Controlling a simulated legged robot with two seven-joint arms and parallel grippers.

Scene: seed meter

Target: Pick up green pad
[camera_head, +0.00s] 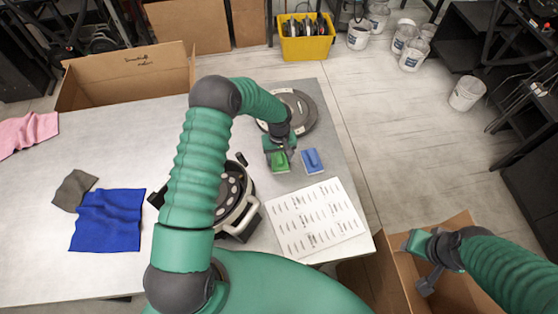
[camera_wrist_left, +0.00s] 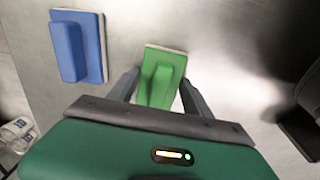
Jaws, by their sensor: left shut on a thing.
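The green pad (camera_head: 281,162) lies near the right side of the table in the head view, with the blue pad (camera_head: 312,161) just to its right. My left gripper (camera_head: 279,152) reaches down over the green pad. In the left wrist view the green pad (camera_wrist_left: 161,77) sits between the two fingers of my left gripper (camera_wrist_left: 158,88), which is shut on it. The blue pad (camera_wrist_left: 79,47) shows at upper left there, apart from the fingers. My right gripper (camera_head: 420,262) is over a cardboard box at lower right; its fingers are not clear.
A round grey disc (camera_head: 300,108) lies behind the pads. A printed sheet (camera_head: 316,220) lies in front of them. The seed meter (camera_head: 240,205) stands left of the sheet. Blue cloth (camera_head: 108,222) and grey cloth (camera_head: 73,190) lie at left. An open cardboard box (camera_head: 458,291) is at lower right.

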